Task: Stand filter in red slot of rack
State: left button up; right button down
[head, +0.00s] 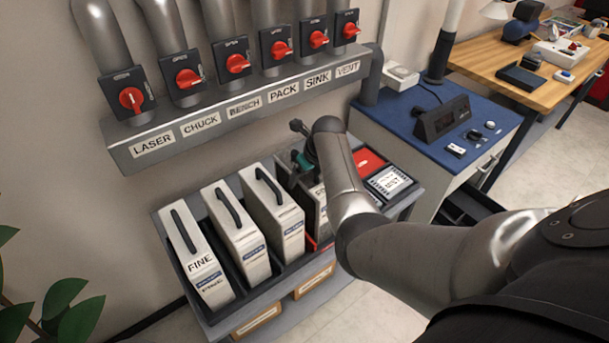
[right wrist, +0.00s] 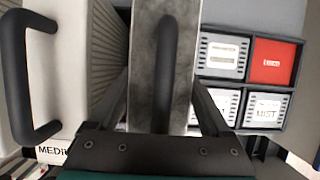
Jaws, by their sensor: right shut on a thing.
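The filter (head: 317,212), a pale upright panel with a dark top handle, is at the right end of the black rack (head: 283,267), mostly hidden behind my right arm. Red edging of the red slot (head: 312,243) shows at its foot; I cannot tell whether the filter is fully seated. My right gripper (head: 305,160) is shut on the filter from above. In the right wrist view the grey filter top (right wrist: 145,100) and its handle lie between the two fingers (right wrist: 163,90). My left gripper is not in view.
Several white filters stand to the left in the rack, including FINE (head: 195,255) and a close neighbour (head: 277,215). A small divided tray (right wrist: 247,88) with labelled boxes sits close on the right. A grey shelf with red valve switches (head: 240,105) overhangs behind. A blue-topped cabinet (head: 400,118) stands right.

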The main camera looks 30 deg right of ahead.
grip_release()
jog(key=p+v, duration=0.4)
jog(key=v, duration=0.6)
jog(key=shift+r, duration=0.4)
jog(key=shift+s+r, duration=0.35)
jog(key=shift+r, duration=0.3)
